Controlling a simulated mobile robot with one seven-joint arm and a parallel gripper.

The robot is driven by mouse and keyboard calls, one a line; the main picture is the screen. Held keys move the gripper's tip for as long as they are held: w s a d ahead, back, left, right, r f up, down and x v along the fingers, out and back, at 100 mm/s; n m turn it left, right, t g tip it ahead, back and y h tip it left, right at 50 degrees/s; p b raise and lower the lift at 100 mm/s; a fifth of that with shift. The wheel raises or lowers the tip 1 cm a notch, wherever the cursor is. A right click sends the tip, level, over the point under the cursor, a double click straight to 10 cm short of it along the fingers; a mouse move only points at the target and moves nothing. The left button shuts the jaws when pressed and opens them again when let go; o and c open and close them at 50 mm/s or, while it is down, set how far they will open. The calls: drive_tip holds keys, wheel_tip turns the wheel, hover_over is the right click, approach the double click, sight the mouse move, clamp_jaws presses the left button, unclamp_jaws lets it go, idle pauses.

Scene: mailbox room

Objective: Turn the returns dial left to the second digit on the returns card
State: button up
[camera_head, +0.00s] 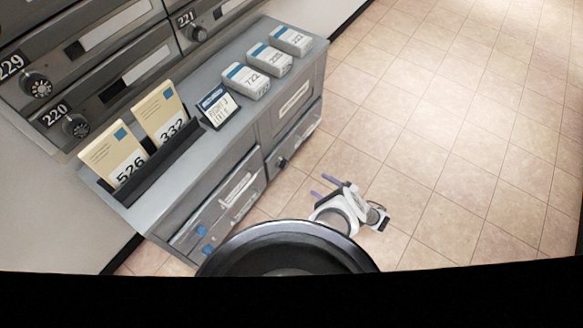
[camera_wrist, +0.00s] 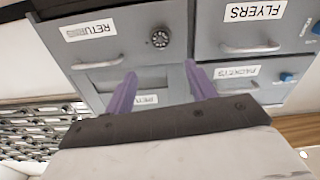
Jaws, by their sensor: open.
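The returns dial (camera_wrist: 160,38) is a dark round knob with pale marks on a grey drawer front, beside the RETURNS label (camera_wrist: 88,32) in the wrist view. In the head view a small dark dial (camera_head: 282,163) shows on the right part of the cabinet front. My gripper (camera_head: 319,186) is open and empty, in front of that part of the cabinet. In the wrist view its two purple fingers (camera_wrist: 160,72) stand apart from the dial, which appears above the gap between them. A small card with a blue header (camera_head: 217,107) stands on the cabinet top; its print is too small to read.
The grey cabinet (camera_head: 180,185) has handles and blue knobs (camera_head: 207,250). On top are a dark rack (camera_head: 160,165) with cards 526 and 332 and three grey-white boxes (camera_head: 246,80). Mailboxes with dials (camera_head: 75,125) line the wall. The tiled floor (camera_head: 440,150) to the right is clear.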

drive_tip(key=b+x, duration=0.1)
drive_tip(key=x, duration=1.2)
drive_tip(key=shift+a, duration=0.15)
drive_tip(key=shift+c, duration=0.4)
drive_tip(key=c, duration=0.9)
drive_tip(key=shift+n, duration=0.3)
drive_tip(key=n+p, duration=0.2)
drive_tip(key=n, duration=0.7)
drive_tip(key=shift+n+p, duration=0.3)
drive_tip(key=shift+n, duration=0.1)
drive_tip(key=shift+f+n, duration=0.1)
drive_tip(key=shift+n, duration=0.3)
